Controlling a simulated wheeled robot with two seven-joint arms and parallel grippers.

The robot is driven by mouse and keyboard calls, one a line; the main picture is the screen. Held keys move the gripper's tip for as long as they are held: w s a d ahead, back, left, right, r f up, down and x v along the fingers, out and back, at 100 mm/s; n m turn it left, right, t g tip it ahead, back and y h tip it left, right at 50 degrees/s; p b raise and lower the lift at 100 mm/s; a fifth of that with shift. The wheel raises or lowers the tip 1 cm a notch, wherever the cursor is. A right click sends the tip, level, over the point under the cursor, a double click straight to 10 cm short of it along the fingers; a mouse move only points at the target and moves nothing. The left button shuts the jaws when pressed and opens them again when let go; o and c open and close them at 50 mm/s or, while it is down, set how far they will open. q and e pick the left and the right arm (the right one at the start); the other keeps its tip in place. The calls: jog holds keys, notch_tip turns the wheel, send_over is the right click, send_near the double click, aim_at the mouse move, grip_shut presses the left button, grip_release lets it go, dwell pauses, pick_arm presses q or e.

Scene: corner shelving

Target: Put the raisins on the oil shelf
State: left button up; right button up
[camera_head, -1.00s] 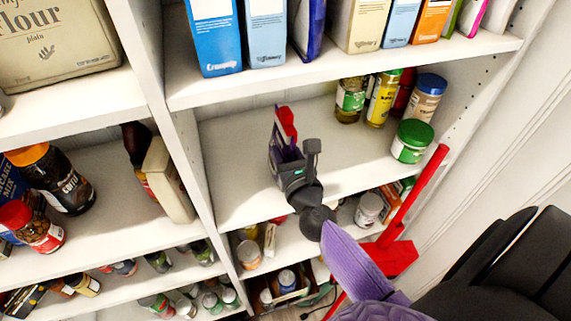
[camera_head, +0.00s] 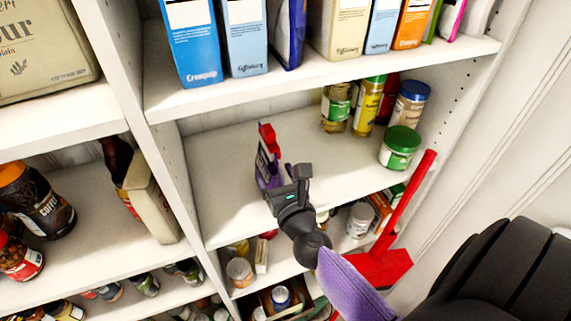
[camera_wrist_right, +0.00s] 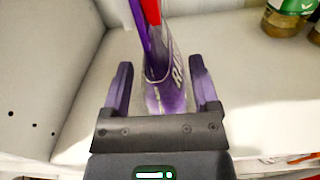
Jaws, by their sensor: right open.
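The raisins (camera_head: 267,142) are a purple pack with a red top, on the middle shelf (camera_head: 225,205) of the right-hand unit, near its left side. In the right wrist view, the purple pack (camera_wrist_right: 166,70) shows part of its lettering. My right gripper (camera_head: 272,172) reaches in from the front. Its fingers (camera_wrist_right: 160,80) are open, one on each side of the pack, with gaps visible. The pack looks upright; its base is partly hidden by my gripper. A dark bottle (camera_head: 116,155) stands on the left shelf; I cannot tell if it holds oil. My left gripper is out of view.
Several jars, including a green-lidded jar (camera_head: 400,147), stand at the shelf's right. Boxes (camera_head: 190,45) line the shelf above. A white upright (camera_head: 165,135) divides the units. A red-handled object (camera_head: 410,205) stands at the right front. The middle shelf's centre is clear.

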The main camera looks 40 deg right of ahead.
jog(key=b+v, duration=0.2)
jog(key=v, duration=0.8)
jog(key=shift+b, duration=0.35)
jog(key=shift+w+d, duration=0.1)
